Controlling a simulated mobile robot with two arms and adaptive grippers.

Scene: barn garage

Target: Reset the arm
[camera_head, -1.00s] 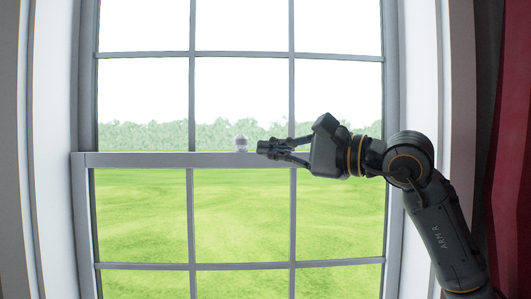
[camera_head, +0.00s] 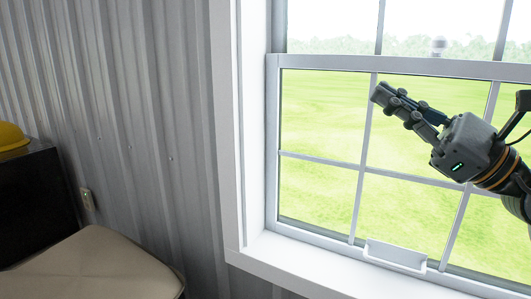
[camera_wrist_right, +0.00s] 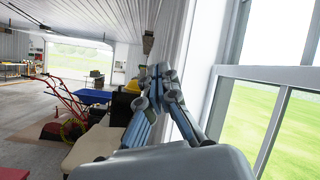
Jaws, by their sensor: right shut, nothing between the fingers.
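My right gripper (camera_head: 381,94) is in front of the window in the head view, pointing up and to the left. Its fingers are together and hold nothing. In the right wrist view the fingertips of the right gripper (camera_wrist_right: 157,72) meet, with the window on the right. The window (camera_head: 325,118) has a white frame and a lower sash, which looks shut. A small knob-like latch (camera_head: 438,46) stands on the sash's top rail. A white handle (camera_head: 395,255) is on the bottom rail. My left gripper is not in view.
A grey corrugated wall (camera_head: 140,120) is left of the window. A dark cabinet with a yellow hard hat (camera_head: 11,137) and a beige seat (camera_head: 90,265) are at lower left.

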